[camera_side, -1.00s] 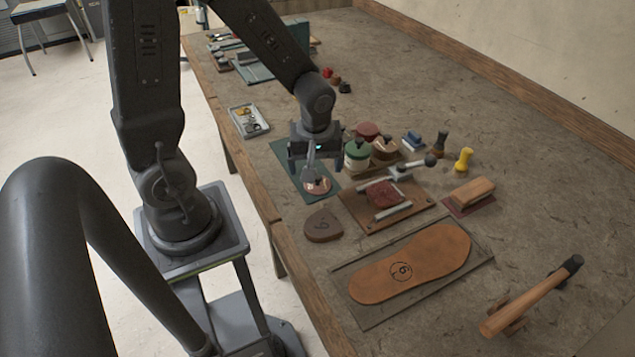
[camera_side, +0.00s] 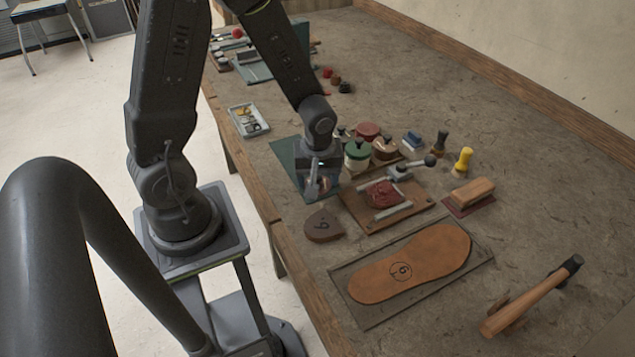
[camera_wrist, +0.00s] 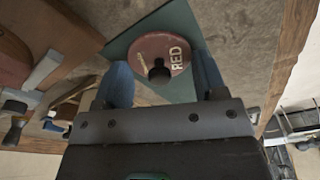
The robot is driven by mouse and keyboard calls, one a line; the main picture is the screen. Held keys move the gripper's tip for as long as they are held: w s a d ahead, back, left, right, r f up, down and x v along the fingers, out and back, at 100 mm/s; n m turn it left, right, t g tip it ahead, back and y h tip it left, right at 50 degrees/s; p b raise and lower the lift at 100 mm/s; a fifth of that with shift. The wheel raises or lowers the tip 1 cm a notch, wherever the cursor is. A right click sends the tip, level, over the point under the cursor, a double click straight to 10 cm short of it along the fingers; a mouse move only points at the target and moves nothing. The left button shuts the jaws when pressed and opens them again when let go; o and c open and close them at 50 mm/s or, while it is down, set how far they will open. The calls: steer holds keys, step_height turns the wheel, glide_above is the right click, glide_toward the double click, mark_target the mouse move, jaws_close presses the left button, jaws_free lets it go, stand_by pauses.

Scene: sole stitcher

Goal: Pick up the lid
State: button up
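The lid (camera_wrist: 153,48) is a round reddish disc marked RED with a black knob, over the green mat (camera_wrist: 118,47) in the wrist view. My gripper (camera_wrist: 162,72) is open, its two blue fingers standing apart on either side of the knob, with space between them and it. In the side view, my gripper (camera_side: 314,188) points down over the mat and partly hides the lid (camera_side: 325,184). The exact height of the fingertips above the lid is hard to tell.
Several lidded jars, including a green one (camera_side: 357,154), stand just right of my gripper. A wooden board with a clamp and dark red block (camera_side: 382,193), a brown heel piece (camera_side: 323,226) and a shoe sole (camera_side: 410,268) lie nearer. A small tray (camera_side: 232,121) sits left.

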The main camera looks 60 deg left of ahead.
steer(key=shift+s+f, duration=0.1)
jaws_close()
stand_by(0.4)
